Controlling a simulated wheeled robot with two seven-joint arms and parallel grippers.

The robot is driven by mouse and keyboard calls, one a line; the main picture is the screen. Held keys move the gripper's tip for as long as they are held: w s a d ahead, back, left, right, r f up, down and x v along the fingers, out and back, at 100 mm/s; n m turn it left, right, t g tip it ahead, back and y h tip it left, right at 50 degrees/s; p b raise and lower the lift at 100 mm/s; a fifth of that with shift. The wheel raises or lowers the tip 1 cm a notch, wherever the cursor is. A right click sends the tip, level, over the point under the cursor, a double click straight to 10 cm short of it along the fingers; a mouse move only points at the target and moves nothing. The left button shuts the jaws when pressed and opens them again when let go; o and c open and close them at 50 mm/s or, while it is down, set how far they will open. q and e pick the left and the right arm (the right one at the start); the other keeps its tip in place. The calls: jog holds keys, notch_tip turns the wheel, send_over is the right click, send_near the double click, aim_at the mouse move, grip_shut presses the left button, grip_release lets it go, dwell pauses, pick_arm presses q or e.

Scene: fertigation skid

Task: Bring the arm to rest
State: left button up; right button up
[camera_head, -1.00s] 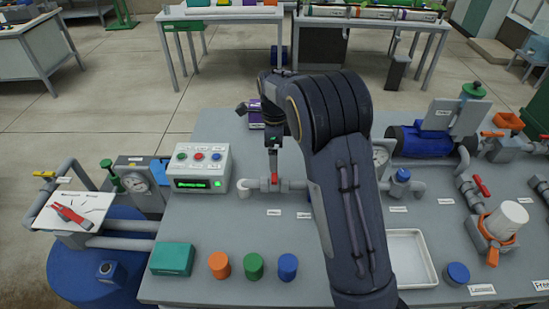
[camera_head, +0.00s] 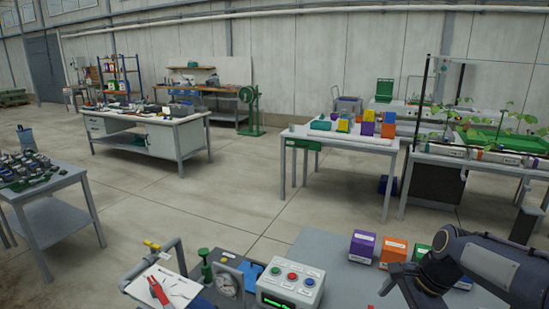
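My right arm (camera_head: 495,268) comes in from the right edge at the bottom right, over the skid's grey top (camera_head: 345,285). My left arm and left gripper do not show.
A control box (camera_head: 290,285) with coloured buttons, a gauge (camera_head: 228,282) and a board with a red tool (camera_head: 158,291) stand at the front. Purple (camera_head: 361,246) and orange (camera_head: 393,252) boxes sit near my arm. Benches stand behind; open floor (camera_head: 240,205) lies between.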

jog(key=s+a+n+t, duration=0.2)
jog(key=s+a+n, duration=0.1)
jog(key=s+n, duration=0.4)
jog(key=s+a+r+n+t, duration=0.1)
jog(key=s+a+n+t, duration=0.1)
jog(key=s+n, duration=0.6)
jog(key=s+a, duration=0.1)
jog(key=s, duration=0.4)
jog(key=shift+s+a, duration=0.2)
jog(key=shift+s, duration=0.2)
